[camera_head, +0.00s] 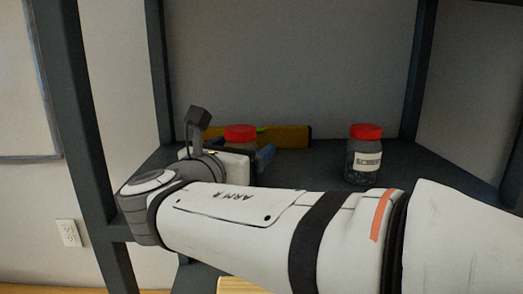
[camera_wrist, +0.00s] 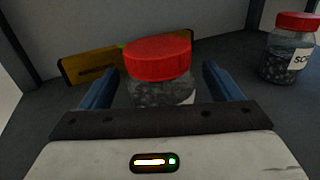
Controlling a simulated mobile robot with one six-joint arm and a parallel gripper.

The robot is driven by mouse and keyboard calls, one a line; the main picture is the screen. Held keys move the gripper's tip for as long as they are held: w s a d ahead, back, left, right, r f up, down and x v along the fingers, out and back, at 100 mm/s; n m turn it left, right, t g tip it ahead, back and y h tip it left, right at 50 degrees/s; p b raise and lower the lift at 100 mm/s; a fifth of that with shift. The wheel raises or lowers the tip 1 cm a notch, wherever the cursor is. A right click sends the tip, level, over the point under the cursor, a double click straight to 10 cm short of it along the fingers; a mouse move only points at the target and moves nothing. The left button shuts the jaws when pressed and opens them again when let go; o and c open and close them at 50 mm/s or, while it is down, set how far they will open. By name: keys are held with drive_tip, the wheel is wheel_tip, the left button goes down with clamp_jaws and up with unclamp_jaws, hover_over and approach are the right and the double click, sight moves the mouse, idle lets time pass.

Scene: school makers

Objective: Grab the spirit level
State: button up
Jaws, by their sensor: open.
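The spirit level is a long yellow bar with a green vial (camera_head: 290,136), lying along the back of the dark shelf in the head view. It also shows in the wrist view (camera_wrist: 88,68), behind a red-lidded jar (camera_wrist: 157,60). My gripper (camera_wrist: 158,85) is open, with its blue fingers on either side of that jar. I cannot tell whether the fingers touch the jar. The jar stands between my gripper and the level and hides the level's middle. In the head view my arm covers much of my gripper (camera_head: 264,158).
A second red-lidded jar with a white label (camera_head: 364,158) stands on the shelf (camera_head: 320,170) to the right. Dark shelf posts (camera_head: 84,120) rise at the sides and a grey panel closes the back. Bare shelf lies between the two jars.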

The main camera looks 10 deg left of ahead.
drive_tip(key=shift+x, duration=1.2)
drive_tip(key=shift+c, duration=0.6)
drive_tip(key=c, duration=1.2)
